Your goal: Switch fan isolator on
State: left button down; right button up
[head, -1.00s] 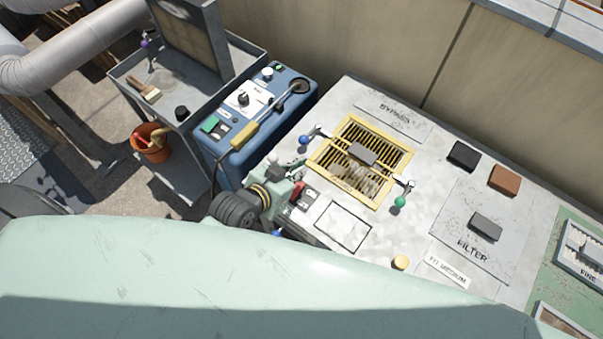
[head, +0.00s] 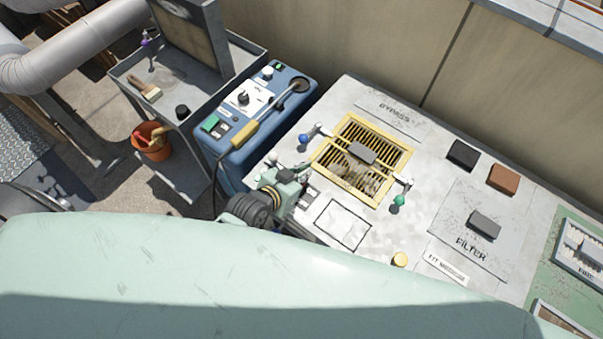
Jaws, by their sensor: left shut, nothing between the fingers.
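My left gripper (head: 292,178) is shut and empty, low over the left edge of the pale panel (head: 425,160). It is beside a small dark switch block (head: 308,196), which I take to be the fan isolator. The gripper covers most of this block, so its red part and its position are hidden. I cannot tell whether the fingers touch it. My right gripper is not in view.
A yellow-framed grille (head: 401,162) with blue and green knobs lies right of the gripper. A blue machine (head: 240,160) with a yellow-handled wand stands left. A grey cart (head: 255,45) and orange bucket (head: 152,152) are further left.

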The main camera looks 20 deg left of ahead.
pick_arm(q)
jog(key=shift+r, duration=0.1)
jog(key=shift+s+a+r+p, duration=0.2)
jog(key=shift+s+a+p, duration=0.1)
jog(key=shift+s+p, duration=0.4)
jog(key=shift+w+r+p, duration=0.1)
jog(key=shift+r+p, duration=0.35)
jog(key=shift+r, duration=0.1)
jog(key=s+a+r+p, duration=0.1)
jog(key=s+r, duration=0.3)
jog(key=r, duration=0.7)
jog(key=shift+s+a+p, duration=0.3)
jog(key=shift+s+p, duration=0.1)
